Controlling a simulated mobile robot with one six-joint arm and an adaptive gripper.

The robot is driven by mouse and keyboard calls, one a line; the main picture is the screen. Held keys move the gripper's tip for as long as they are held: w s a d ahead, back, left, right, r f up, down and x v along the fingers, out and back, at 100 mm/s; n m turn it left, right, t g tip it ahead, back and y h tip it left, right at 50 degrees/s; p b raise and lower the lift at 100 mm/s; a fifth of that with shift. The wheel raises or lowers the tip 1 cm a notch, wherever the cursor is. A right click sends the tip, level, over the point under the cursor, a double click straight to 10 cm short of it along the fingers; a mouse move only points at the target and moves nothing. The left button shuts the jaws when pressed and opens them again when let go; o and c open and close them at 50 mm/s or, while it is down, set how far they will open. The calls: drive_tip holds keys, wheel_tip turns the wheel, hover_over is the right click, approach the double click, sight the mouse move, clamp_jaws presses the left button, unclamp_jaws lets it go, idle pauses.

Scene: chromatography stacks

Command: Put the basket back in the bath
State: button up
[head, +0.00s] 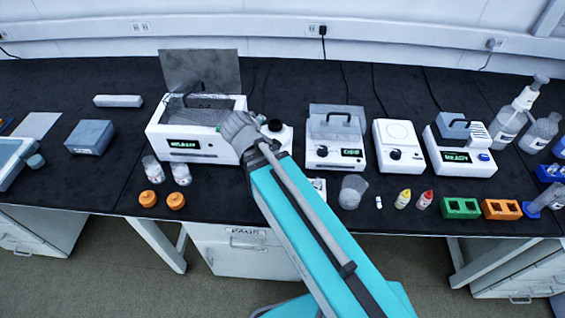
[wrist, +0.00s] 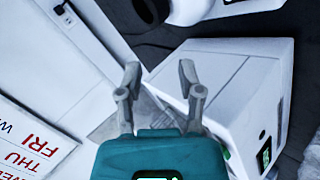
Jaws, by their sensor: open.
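The bath (head: 195,152) is a white box with a green lit display, and its grey lid (head: 205,68) stands raised at the back. A grey mesh shape with a thin dark handle, seemingly the basket (head: 197,112), shows in the bath's top opening; how deep it sits I cannot tell. My gripper (head: 235,128) is at the bath's right end, hiding part of its top. In the wrist view my gripper (wrist: 158,82) has its two fingers spread with nothing between them. The white bath body (wrist: 255,95) is to their right there.
Two clear jars (head: 181,171) and two orange caps (head: 176,200) stand in front of the bath. A white device with a dark knob (head: 278,126) is close on its right, then a lidded device (head: 336,150).

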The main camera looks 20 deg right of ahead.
drive_tip(key=s+d+f+m+g+y, duration=0.2)
drive_tip(key=s+f+m+g, duration=0.1)
drive_tip(key=s, duration=0.3)
drive_tip(key=s+d+f+m+g+y, duration=0.2)
drive_tip(key=s+f+m+g+y, duration=0.1)
drive_tip(key=s+m+g, duration=0.1)
drive_tip(key=shift+s+d+f+m+g, duration=0.25)
drive_tip(key=shift+s+f+m+g, duration=0.1)
drive_tip(key=shift+s+g, duration=0.5)
wheel_tip(320, 180, up, 6)
drive_tip(key=p, duration=0.5)
drive_tip(key=shift+f+p, duration=0.15)
drive_tip(key=shift+p, duration=0.15)
idle(0.3)
